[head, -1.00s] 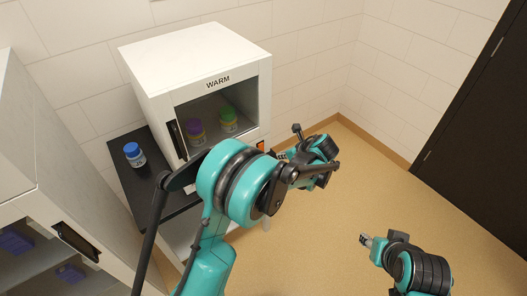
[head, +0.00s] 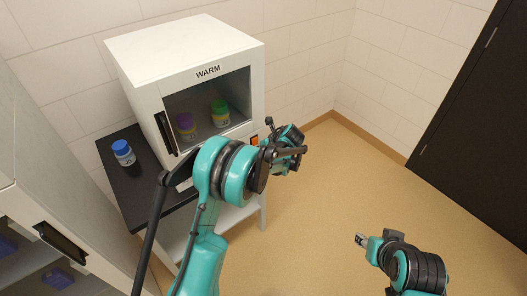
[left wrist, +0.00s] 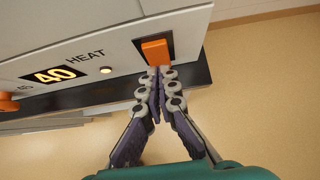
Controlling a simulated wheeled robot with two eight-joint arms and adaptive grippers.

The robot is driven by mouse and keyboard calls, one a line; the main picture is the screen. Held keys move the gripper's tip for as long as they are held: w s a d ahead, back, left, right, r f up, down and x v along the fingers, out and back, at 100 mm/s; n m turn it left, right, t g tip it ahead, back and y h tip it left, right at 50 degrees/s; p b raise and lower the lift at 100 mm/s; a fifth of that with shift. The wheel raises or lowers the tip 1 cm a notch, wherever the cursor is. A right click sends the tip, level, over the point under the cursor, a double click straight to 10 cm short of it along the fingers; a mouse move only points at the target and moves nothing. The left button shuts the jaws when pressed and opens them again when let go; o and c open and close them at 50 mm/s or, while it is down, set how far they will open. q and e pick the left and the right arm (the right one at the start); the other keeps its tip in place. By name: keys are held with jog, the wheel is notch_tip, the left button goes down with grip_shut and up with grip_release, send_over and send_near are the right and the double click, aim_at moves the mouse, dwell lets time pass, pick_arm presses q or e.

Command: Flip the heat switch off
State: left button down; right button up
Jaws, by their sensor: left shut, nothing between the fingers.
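The orange heat switch (left wrist: 155,50) sits in a dark frame on the white front panel of the WARM cabinet (head: 140,62), right of the HEAT label. Part of the switch also shows in the head view (head: 255,140). My left gripper (left wrist: 159,71) is shut and empty. Its fingertips are at the switch's lower edge in the left wrist view; I cannot tell whether they touch it. A small lamp (left wrist: 106,70) beside the label is lit, and the display (left wrist: 54,75) reads 40. My right gripper (head: 362,240) is far from the cabinet, over the floor; its jaw state is unclear.
An orange knob (left wrist: 8,104) is on the panel's left. Purple-lidded (head: 186,122) and green-lidded (head: 220,112) jars stand behind the cabinet's window. A blue-lidded jar (head: 123,152) stands on the black tabletop (head: 125,195). Open floor lies to the right.

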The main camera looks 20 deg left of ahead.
pick_arm(q)
jog(key=shift+w+a, duration=0.1)
jog(key=shift+w+a+f, duration=0.15)
jog(key=shift+a+f, duration=0.05)
jog(key=shift+f, duration=0.1)
jog(key=shift+r, duration=0.3)
jog(key=shift+r+p, duration=0.35)
jog(key=shift+r, duration=0.4)
